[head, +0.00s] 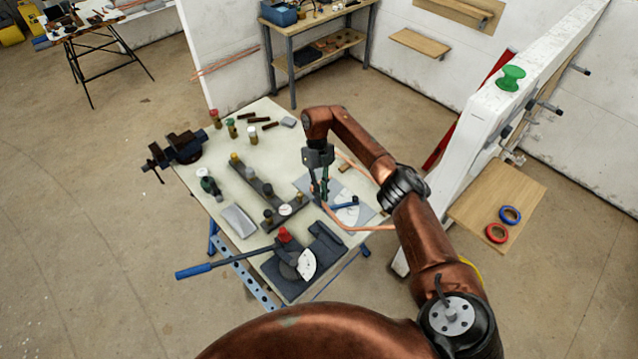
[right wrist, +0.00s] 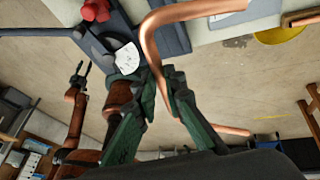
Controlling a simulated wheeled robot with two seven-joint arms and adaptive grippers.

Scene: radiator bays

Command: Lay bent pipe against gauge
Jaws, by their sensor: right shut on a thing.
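My right gripper (head: 319,196) is shut on the bent copper pipe (head: 345,227), above the right part of the worktable. In the right wrist view the pipe (right wrist: 153,44) passes between the fingertips (right wrist: 163,78) and bends on both sides of them. A grey plate (head: 375,213) with a white marked face and a blue-handled tool lies under and beside the pipe; I cannot tell for sure that it is the gauge, or whether the pipe touches it. My left gripper (right wrist: 82,72) shows small in the right wrist view, fingers apart and empty; it is outside the head view.
A pipe bender (head: 306,264) with a white dial and blue handle stands at the table's near edge. A dark rail (head: 257,184) with fittings, a vise (head: 183,147) and capped bottles occupy the left side. A white wall frame (head: 470,135) stands to the right.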

